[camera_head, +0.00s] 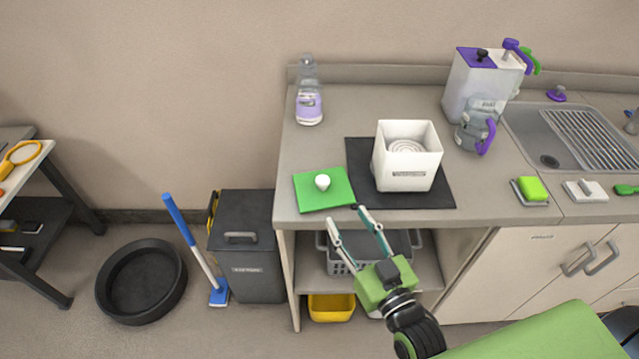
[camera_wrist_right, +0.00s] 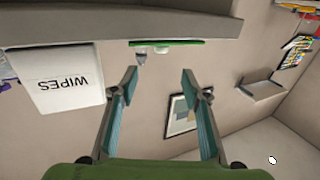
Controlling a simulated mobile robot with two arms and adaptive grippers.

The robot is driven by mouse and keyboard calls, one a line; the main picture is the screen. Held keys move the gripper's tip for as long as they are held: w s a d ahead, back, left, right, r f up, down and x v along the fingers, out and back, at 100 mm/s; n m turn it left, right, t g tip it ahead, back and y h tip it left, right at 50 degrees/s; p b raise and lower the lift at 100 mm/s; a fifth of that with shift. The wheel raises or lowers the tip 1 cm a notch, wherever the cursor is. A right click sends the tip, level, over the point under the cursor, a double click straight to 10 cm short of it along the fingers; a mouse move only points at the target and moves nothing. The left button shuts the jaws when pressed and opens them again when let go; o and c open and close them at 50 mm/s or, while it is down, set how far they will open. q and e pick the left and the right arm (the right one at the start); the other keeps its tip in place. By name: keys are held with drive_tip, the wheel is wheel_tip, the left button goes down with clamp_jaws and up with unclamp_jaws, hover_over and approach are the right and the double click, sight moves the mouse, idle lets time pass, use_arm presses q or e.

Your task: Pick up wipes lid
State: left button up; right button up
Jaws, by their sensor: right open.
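The wipes lid (camera_head: 338,184) is a flat green square with a white knob on top. It lies on the counter near the front left edge, beside the dark mat. In the right wrist view, which is upside down, the lid (camera_wrist_right: 180,42) shows edge-on with its knob. My right gripper (camera_head: 345,215) is open and empty, with its fingers pointing toward the lid from in front of the counter edge. The white wipes box (camera_head: 400,170) stands uncovered with a roll inside; it also shows in the right wrist view (camera_wrist_right: 55,90). My left gripper is not in view.
The box stands on a dark mat (camera_head: 437,195). A clear bottle (camera_head: 308,105) is behind the lid, and a purple-topped dispenser (camera_head: 470,85) and pitcher (camera_head: 478,125) are at the back right. Below are an open shelf (camera_head: 425,268) and a bin (camera_head: 250,270).

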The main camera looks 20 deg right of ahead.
drive_tip(key=p, duration=0.2)
approach(324, 181)
drive_tip(key=w, duration=0.4)
drive_tip(key=shift+w+a+f, duration=0.1)
drive_tip(key=shift+w, duration=0.55)
drive_tip(key=shift+w+a, duration=0.15)
drive_tip(key=shift+w, duration=0.4)
drive_tip(key=w, duration=0.2)
drive_tip(key=w+p, duration=0.1)
drive_tip(key=shift+w+a, duration=0.25)
drive_tip(key=shift+a, duration=0.05)
drive_tip(key=shift+w, duration=0.45)
drive_tip(key=c, duration=1)
